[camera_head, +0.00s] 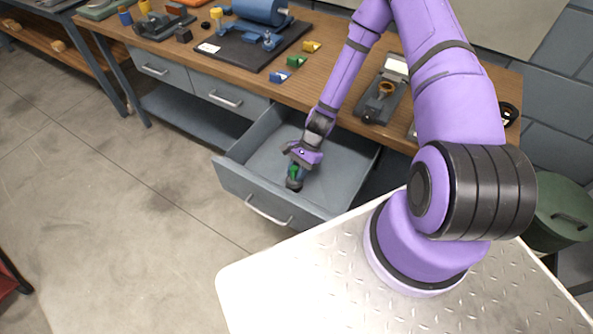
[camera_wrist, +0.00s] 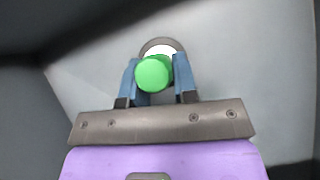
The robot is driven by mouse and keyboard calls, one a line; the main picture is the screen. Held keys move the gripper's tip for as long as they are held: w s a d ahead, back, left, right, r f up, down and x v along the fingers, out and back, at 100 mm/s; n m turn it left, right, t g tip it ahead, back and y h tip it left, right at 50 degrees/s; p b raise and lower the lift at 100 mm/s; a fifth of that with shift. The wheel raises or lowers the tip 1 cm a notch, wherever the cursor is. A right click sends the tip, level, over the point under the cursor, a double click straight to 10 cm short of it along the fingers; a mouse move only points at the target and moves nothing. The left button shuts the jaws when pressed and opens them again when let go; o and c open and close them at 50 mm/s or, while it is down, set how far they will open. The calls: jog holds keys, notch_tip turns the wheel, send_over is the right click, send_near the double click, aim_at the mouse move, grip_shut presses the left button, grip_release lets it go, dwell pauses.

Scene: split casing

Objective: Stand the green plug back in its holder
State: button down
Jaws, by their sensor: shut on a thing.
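The green plug (camera_wrist: 153,75) is between the two blue fingers of my gripper (camera_wrist: 160,88) in the wrist view, its round green end facing the camera. My gripper (camera_head: 296,172) is shut on it, down inside the open drawer. In the head view the plug (camera_head: 293,171) shows as a small green patch, partly hidden by the gripper. A dark round piece (camera_head: 294,184) is just below it. In the wrist view a grey ring with a white middle (camera_wrist: 160,43) shows beyond the plug. I cannot tell whether this is the holder or part of the plug.
The open grey drawer (camera_head: 235,180) has walls around my gripper and a mostly bare floor. The wooden bench (camera_head: 330,60) above holds a blue machine (camera_head: 262,12), small yellow, green and blue blocks (camera_head: 296,61) and a grey fixture (camera_head: 385,95). A green bin (camera_head: 563,208) stands right.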

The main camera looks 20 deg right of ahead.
jog(key=shift+f, duration=0.1)
jog(key=c, duration=0.8)
grip_release()
jog(key=shift+r, duration=4)
